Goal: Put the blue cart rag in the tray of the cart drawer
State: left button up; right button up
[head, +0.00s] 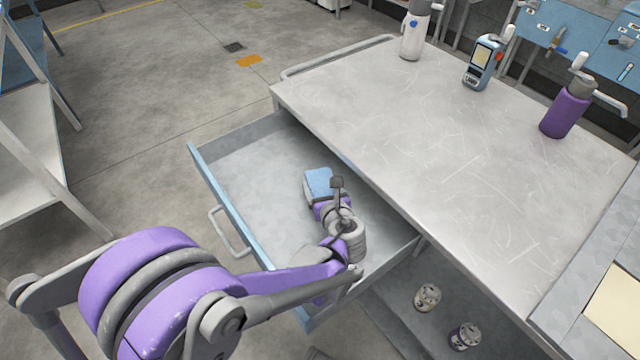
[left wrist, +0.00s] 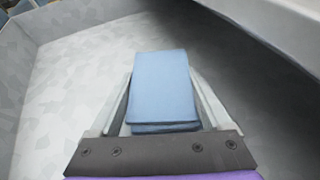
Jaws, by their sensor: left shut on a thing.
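The blue cart rag (head: 319,182) is a folded blue cloth. My left gripper (head: 316,190) is shut on it, inside the outline of the open cart drawer (head: 255,165). In the left wrist view the rag (left wrist: 162,90) lies between the two fingers (left wrist: 160,110), with the drawer's grey floor (left wrist: 70,90) around it. Whether the rag touches the drawer floor I cannot tell. The drawer's tray is its grey interior, otherwise bare where it shows. My right gripper is not in view.
The cart top (head: 430,130) overhangs the drawer's right side. On it stand a white bottle (head: 413,35), a blue handheld device (head: 483,65) and a purple bottle (head: 565,110). Two small cans (head: 427,297) sit on a lower shelf. The drawer's blue front (head: 225,205) bounds its left side.

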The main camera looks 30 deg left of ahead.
pick_arm(q)
jog(key=shift+w+a, duration=0.65)
jog(key=shift+a, duration=0.1)
jog(key=shift+d+f, duration=0.1)
jog(key=shift+f, duration=0.5)
jog(key=shift+f+b, duration=0.15)
jog(key=shift+b, duration=0.2)
jog(key=o, duration=1.2)
jog(key=shift+c, duration=0.2)
